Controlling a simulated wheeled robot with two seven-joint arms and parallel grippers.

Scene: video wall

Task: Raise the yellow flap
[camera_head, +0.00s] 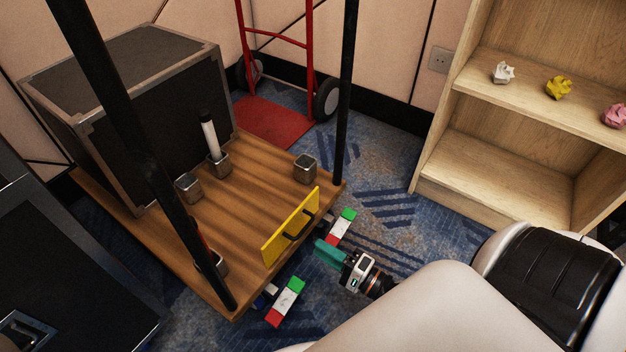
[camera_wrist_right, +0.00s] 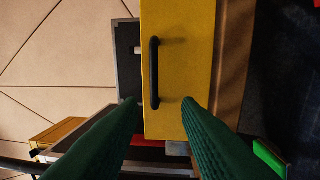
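The yellow flap (camera_head: 285,232) is a flat panel at the right front edge of the wooden platform, and in the head view it looks upright or tilted. It has a black bar handle (camera_head: 301,225) on its face. In the right wrist view the yellow flap (camera_wrist_right: 195,50) fills the middle, with the black handle (camera_wrist_right: 154,72) along it. My right gripper (camera_head: 318,246) has green fingers and is just right of the flap. In the wrist view its fingers (camera_wrist_right: 160,104) are apart, around the handle's lower end in the picture; contact is unclear. My left gripper is out of view.
The wooden platform (camera_head: 245,180) carries a black case (camera_head: 170,105), several metal cups and black posts. Red, white and green blocks (camera_head: 288,298) (camera_head: 342,226) sit by its edge. A wooden shelf (camera_head: 480,135) stands at the right; a red hand truck (camera_head: 268,122) stands behind.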

